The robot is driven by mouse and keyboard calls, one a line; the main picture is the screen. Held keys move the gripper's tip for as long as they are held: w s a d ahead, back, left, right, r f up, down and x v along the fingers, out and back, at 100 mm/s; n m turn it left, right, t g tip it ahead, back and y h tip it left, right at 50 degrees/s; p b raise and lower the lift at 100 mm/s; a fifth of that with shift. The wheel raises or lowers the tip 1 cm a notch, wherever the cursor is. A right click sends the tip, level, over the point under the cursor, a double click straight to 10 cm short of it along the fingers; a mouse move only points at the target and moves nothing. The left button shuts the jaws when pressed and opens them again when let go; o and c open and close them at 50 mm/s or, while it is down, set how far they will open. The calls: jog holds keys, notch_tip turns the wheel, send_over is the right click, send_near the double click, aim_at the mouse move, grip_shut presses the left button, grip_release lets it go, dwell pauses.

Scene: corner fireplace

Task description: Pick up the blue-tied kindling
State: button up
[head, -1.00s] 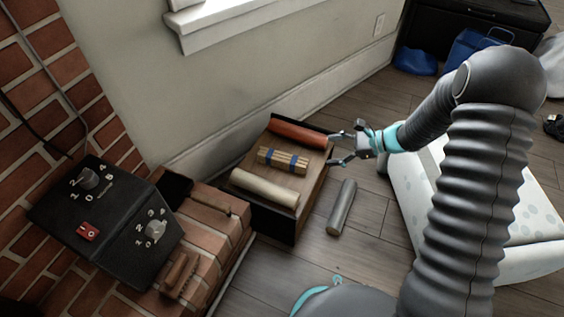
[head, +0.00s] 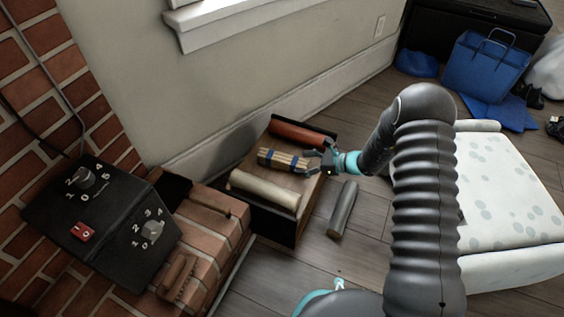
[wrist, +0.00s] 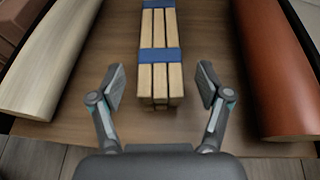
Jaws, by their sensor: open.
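The blue-tied kindling (head: 283,160) is a bundle of pale sticks with two blue bands. It lies in a wooden box (head: 259,216) between a pale log and a red-brown log. In the wrist view the kindling (wrist: 160,75) points away from me, its near end between my fingers. My gripper (head: 313,161) is at the kindling's right end in the head view. In the wrist view my gripper (wrist: 160,85) is open, with one finger on each side of the bundle's near end and a gap on both sides.
The pale log (head: 265,189) and red-brown log (head: 302,134) flank the kindling. A grey cylinder (head: 343,209) lies on the floor beside the box. A brick ledge (head: 205,235) with a black control box (head: 100,225) stands left. A white spotted cushion (head: 510,200) is at right.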

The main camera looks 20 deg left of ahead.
aim_at(289, 163)
jog(key=shift+b+x, duration=0.35)
jog(key=shift+x, duration=2.5)
jog(key=shift+c, duration=0.2)
jog(key=c, duration=1.2)
